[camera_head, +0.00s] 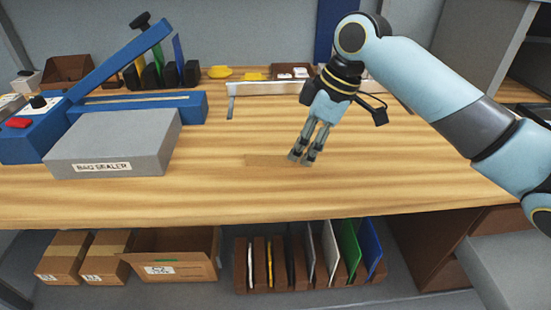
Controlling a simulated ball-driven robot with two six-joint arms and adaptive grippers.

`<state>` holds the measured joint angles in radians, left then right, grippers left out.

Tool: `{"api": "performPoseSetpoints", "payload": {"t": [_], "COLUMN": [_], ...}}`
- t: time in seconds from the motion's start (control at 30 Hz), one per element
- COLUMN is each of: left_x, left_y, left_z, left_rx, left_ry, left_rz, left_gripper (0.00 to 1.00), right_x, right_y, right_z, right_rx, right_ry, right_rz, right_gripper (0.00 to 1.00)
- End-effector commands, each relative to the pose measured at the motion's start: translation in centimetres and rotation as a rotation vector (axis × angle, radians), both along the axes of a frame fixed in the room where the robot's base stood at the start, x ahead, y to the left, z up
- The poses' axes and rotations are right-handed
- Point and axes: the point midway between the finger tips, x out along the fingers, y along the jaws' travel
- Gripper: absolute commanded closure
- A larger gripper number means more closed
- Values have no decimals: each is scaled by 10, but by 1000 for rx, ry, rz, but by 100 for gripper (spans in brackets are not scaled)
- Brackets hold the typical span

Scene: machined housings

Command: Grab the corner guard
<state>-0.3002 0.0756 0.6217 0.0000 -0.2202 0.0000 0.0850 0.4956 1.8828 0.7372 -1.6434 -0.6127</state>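I cannot single out a corner guard for sure in the head view. Small yellow pieces (219,72) lie at the back of the bench, too small to identify. My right gripper (301,160) points down over the middle of the wooden bench (370,185), with its fingertips close to the top. Its two fingers are near each other, and no held object shows between them. A slightly darker brown strip (262,160) shows on the bench just left of the fingertips; I cannot tell whether it is a separate piece or wood grain. My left gripper is not in view.
A blue and grey bag sealer (115,145) fills the left of the bench. A pale rail (265,88) runs along the back, near a brown tray (291,71). Cardboard boxes (190,255) and a slotted rack (300,285) stand below. The front middle is clear.

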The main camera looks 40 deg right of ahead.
Motion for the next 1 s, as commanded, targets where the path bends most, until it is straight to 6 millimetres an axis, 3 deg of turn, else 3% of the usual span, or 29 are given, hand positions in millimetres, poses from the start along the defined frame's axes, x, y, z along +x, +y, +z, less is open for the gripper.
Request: {"api": "performPoseSetpoints", "payload": {"t": [0.1, 0.23, 0.5, 0.67, 1.0], "left_x": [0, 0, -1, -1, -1], "left_y": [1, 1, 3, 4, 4], "left_z": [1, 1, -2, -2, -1], "left_rx": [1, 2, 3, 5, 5], "left_ry": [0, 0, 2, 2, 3], "left_rz": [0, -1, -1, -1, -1], "left_gripper": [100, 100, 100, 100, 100], "right_x": [25, 36, 47, 49, 61], "right_y": [-17, -22, -9, -5, 11], "right_z": [26, 34, -5, -16, -57], "right_rx": [19, 38, 41, 40, 38], "right_ry": [-22, -33, -34, -34, -34], "right_rz": [69, 109, 113, 112, 112], "right_gripper": [68, 68, 68, 68, 68]}}
